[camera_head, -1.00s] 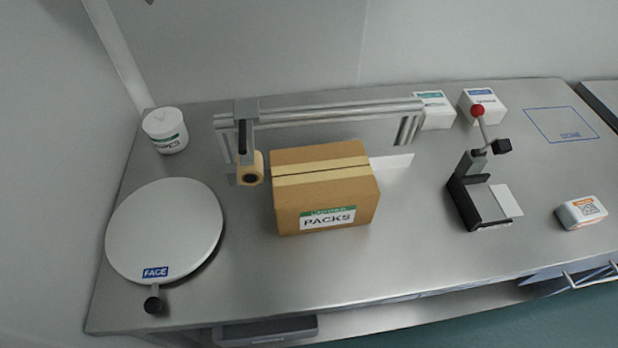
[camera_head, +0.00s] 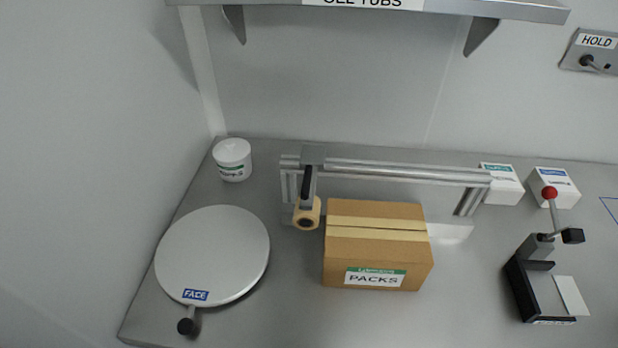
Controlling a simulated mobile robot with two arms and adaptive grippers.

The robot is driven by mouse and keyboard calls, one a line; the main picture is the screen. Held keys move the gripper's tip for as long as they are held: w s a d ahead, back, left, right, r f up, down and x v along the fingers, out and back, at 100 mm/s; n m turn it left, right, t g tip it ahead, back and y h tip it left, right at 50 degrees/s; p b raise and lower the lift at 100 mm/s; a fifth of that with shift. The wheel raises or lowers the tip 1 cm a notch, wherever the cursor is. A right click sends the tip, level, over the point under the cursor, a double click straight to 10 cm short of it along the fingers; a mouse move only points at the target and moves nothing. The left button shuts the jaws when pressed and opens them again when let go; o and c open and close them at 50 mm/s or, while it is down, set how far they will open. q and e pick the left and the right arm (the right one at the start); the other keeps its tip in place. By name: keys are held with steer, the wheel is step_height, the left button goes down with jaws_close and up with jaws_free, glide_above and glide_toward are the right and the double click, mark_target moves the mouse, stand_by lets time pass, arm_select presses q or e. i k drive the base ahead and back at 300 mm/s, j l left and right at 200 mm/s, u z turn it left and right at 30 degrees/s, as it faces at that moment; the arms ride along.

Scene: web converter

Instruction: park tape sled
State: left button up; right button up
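The tape sled (camera_head: 308,187) hangs at the left end of a metal rail (camera_head: 400,172) in the head view. It has a black handle and a tan tape roll (camera_head: 307,215) below. A closed cardboard box (camera_head: 373,262) labelled PACKS stands in front of the rail, just right of the roll. A strip of tan tape runs across the box top. Neither of my grippers shows in this view.
A round turntable (camera_head: 212,252) marked FACE with a black knob is at the left. A white tub (camera_head: 232,160) stands behind it. A black lever press (camera_head: 540,280) with a red ball and two white boxes (camera_head: 502,184) are at the right. A shelf (camera_head: 370,8) overhangs the back.

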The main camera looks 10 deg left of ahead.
mark_target(306, 214)
steer(key=k+l, duration=0.4)
steer(key=k, duration=0.2)
steer(key=k+l, duration=0.45)
steer(key=i, duration=0.4)
steer(key=u, duration=0.05)
